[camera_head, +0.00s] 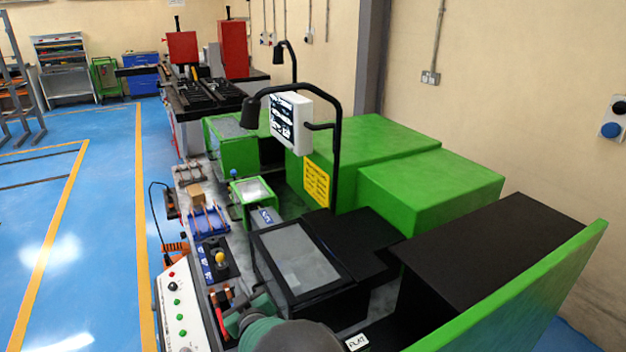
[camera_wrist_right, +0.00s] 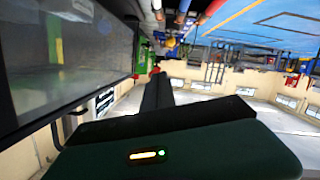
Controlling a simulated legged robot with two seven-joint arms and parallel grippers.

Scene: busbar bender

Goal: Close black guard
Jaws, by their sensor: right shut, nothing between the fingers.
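The black guard (camera_head: 298,262) is a black-framed panel with a grey see-through window. It sits on the bender in the middle foreground of the head view, sloping toward the front. Its pane (camera_wrist_right: 70,50) fills the upper left of the wrist view, close beside my right gripper. My right gripper (camera_head: 233,318) is at the bottom of the head view, just in front of and below the guard's near edge. In the wrist view its black fingers (camera_wrist_right: 158,80) are together and empty. I cannot tell whether it touches the guard. My left gripper is not in view.
A white control box (camera_head: 178,305) with buttons stands at the lower left. A black post carries a white screen (camera_head: 291,122) behind the guard. Green machine covers (camera_head: 430,182) and a black cover (camera_head: 495,250) lie to the right. The blue floor (camera_head: 75,220) at left is open.

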